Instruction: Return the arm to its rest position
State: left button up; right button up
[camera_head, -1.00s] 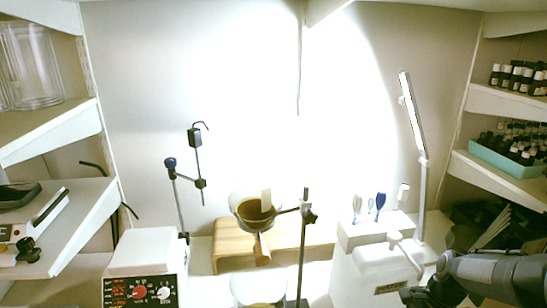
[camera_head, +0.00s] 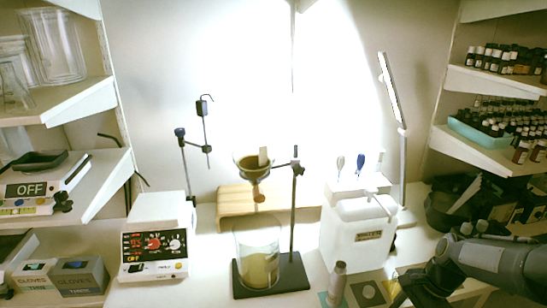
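My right arm comes in from the lower right, with its dark gripper (camera_head: 412,290) low over the counter, beside the white jerrycan (camera_head: 352,240). Its fingers are dark and partly cut off by the bottom edge, so I cannot tell whether they are open or shut. No held object shows. My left arm and gripper are out of view. Small dark aroma bottles with white or black caps stand in rows on the right shelves: an upper row (camera_head: 497,60) and a group in a teal tray (camera_head: 470,133). Brown bottles (camera_head: 521,152) stand at the tray's right.
A beaker (camera_head: 258,262) stands on a dark stand base (camera_head: 298,275) under a funnel (camera_head: 252,168). A grey cylinder (camera_head: 337,284) stands near my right gripper. Glove boxes (camera_head: 80,277) are lower left; a dark basket (camera_head: 455,208) is behind my arm.

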jog(key=s+a+r+n+t+p, duration=0.2)
jog(key=s+a+r+n+t, duration=0.3)
jog(key=s+a+r+n, duration=0.7)
jog(key=s+r+n, duration=0.1)
jog(key=s+n, duration=0.1)
jog(key=s, duration=0.1)
jog(key=shift+a+y, duration=0.3)
jog(key=shift+a, duration=0.1)
jog(key=shift+t, duration=0.3)
